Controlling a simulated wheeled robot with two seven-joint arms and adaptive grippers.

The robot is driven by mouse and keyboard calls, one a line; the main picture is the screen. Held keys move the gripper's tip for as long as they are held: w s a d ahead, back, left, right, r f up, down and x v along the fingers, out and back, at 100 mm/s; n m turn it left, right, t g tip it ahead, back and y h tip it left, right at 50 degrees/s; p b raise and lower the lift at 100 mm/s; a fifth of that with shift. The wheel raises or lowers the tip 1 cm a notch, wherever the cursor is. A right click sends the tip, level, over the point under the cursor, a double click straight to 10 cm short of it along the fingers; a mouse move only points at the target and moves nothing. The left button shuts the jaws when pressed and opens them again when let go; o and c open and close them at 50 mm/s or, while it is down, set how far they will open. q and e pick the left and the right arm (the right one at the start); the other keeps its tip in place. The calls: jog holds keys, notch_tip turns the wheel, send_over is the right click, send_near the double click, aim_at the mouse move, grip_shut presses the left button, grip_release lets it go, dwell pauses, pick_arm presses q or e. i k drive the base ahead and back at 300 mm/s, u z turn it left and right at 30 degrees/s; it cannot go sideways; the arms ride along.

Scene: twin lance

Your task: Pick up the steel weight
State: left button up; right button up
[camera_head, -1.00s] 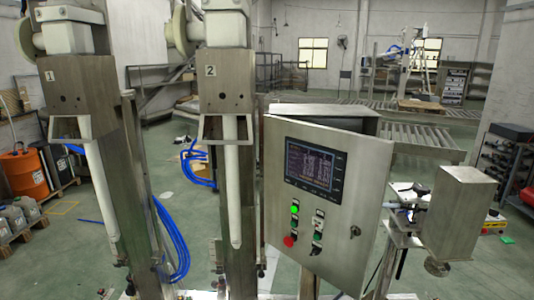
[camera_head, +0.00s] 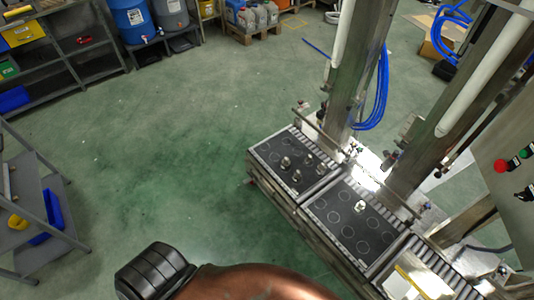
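Several small shiny steel weights (camera_head: 296,176) stand on the left dark plate (camera_head: 268,152), which has ring outlines on it. One more small, pale metal piece, which looks like a steel weight (camera_head: 360,206), stands on the right dark plate (camera_head: 345,237), among empty ring outlines. I cannot tell which one the task means. Neither gripper shows. A copper-coloured link of my arm with a black ribbed end crosses the bottom of the view, well apart from the plates.
Steel columns with blue hoses (camera_head: 378,95) rise behind the plates. A roller track (camera_head: 440,268) lies at the right. A grey cart (camera_head: 32,200) stands at the left and shelving (camera_head: 62,50) at the upper left. The green floor (camera_head: 180,150) between is clear.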

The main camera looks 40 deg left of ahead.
aim_at(286, 164)
jog(key=u, duration=2.95)
jog(key=i, duration=1.45)
jog(key=z, duration=1.8)
